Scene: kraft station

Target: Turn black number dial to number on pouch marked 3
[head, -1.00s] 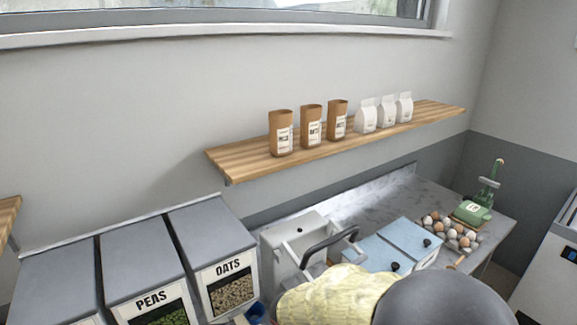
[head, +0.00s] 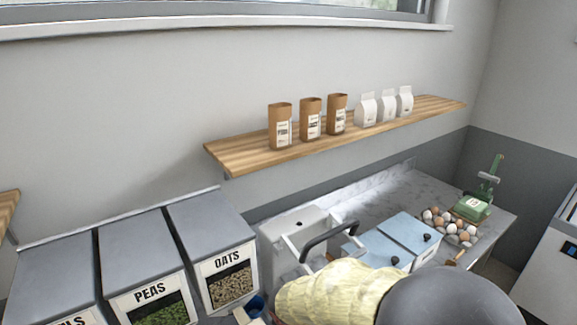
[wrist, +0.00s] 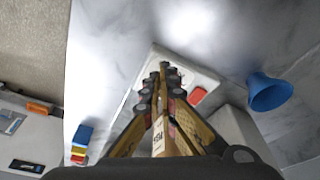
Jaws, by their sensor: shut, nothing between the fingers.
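My gripper (wrist: 163,70) is shut and empty in the wrist view, its fingertips over a pale machine top or plate on the marble counter. A tan pouch-like thing with a printed label (wrist: 159,137) shows between the finger links, not held; I cannot read a number on it. In the head view three brown kraft pouches (head: 310,120) stand upright on the wooden shelf, their labels too small to read. I cannot make out a black number dial in either view; the gripper may hide it. My gripper is not visible in the head view.
A blue funnel (wrist: 270,92) and an orange-red part (wrist: 196,96) lie near the fingers. A white machine with a black handle (head: 328,238) stands beside blue lidded boxes (head: 410,232). Grey bins (head: 208,226) are at left; eggs (head: 450,226) are at right.

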